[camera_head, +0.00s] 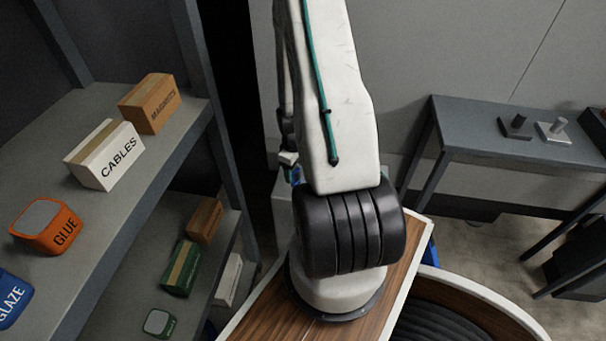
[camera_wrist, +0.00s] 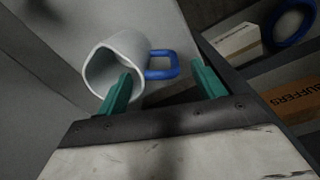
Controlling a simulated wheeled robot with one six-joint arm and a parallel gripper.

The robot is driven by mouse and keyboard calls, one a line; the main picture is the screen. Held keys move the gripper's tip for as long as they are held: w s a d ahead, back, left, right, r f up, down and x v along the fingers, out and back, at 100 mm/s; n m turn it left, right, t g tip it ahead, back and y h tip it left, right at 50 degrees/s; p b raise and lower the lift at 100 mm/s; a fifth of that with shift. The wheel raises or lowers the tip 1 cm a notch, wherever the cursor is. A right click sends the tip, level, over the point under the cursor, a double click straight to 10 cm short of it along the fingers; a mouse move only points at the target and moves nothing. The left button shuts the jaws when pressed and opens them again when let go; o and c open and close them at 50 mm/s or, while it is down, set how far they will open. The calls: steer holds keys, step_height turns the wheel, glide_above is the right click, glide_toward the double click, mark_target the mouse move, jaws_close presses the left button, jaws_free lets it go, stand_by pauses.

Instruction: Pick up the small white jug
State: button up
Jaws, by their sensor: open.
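In the wrist view the small white jug (camera_wrist: 118,58) has a blue handle (camera_wrist: 163,66) on its right side. Its open mouth faces the camera, and it rests on a pale grey surface. My gripper (camera_wrist: 162,70) is open, with green fingers. The left finger overlaps the jug's mouth; I cannot tell whether it is inside or just in front. The right finger is beyond the handle, so the handle shows between the fingers. In the head view my arm hides the gripper, and I cannot make out the jug clearly.
In the wrist view a box marked BUFFERS (camera_wrist: 293,98), a pale box (camera_wrist: 236,44) and a blue ring-shaped thing (camera_wrist: 296,22) are at right. In the head view a shelf unit (camera_head: 135,170) with boxes stands left, and a grey table (camera_head: 470,135) stands right.

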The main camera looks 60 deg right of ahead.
steer(key=shift+w+f, duration=0.1)
steer(key=shift+f, duration=2.65)
steer(key=c, duration=1.3)
steer(key=shift+r, duration=0.2)
